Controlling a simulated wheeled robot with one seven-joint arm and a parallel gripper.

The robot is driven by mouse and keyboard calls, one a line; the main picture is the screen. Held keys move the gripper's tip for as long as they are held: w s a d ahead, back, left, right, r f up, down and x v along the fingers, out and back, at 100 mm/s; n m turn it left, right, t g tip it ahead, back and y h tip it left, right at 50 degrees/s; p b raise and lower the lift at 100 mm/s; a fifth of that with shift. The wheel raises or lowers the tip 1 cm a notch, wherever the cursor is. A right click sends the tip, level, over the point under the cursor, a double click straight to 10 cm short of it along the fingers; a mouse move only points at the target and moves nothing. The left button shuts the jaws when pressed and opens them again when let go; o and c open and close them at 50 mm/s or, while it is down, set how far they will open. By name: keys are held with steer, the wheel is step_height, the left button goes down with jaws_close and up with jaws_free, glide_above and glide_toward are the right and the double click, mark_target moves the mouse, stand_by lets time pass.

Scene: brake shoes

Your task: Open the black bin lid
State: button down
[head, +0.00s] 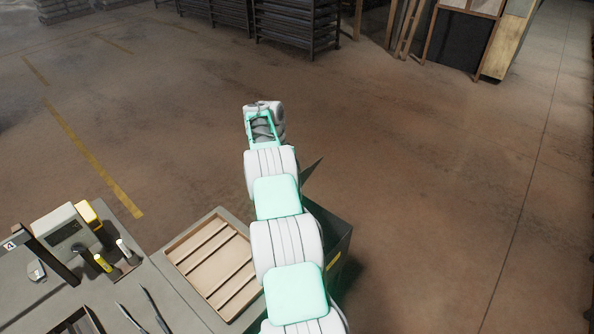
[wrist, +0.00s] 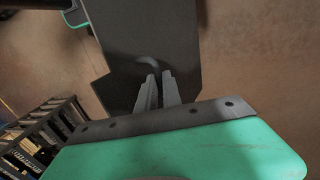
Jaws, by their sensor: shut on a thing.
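The black bin (head: 340,245) stands at the right end of the workbench, mostly hidden behind my arm. A dark corner of its lid (head: 311,174) sticks up beside my arm, so the lid looks tilted up from the bin. In the wrist view the lid is a dark flat panel (wrist: 160,35) with a small curved mark or handle near the fingertips. My gripper (wrist: 158,82) is shut at this panel, and its two grey fingers reach onto it. The exact grip point is hard to make out. In the head view the fingertips are hidden behind my wrist.
A wooden slatted tray (head: 213,262) lies on the bench left of the bin. A device with a display (head: 68,232) and yellow-handled tools stand further left. Dark racks (head: 295,25) stand at the back. The floor beyond and right of the bin is clear.

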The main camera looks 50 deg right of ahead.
steer(key=shift+w+a+f, duration=0.3)
steer(key=shift+w+f, duration=0.2)
steer(key=shift+f, duration=0.2)
steer(key=shift+s+d+r+p, duration=0.15)
steer(key=shift+d+r+p, duration=0.05)
steer(key=shift+p, duration=0.1)
steer(key=shift+d, duration=0.1)
steer(key=shift+d+r, duration=0.1)
steer(key=shift+r, duration=0.1)
steer(key=c, duration=1.5)
jaws_free()
steer(key=shift+d, duration=0.15)
steer(key=shift+c, duration=0.2)
steer(key=shift+r, duration=0.1)
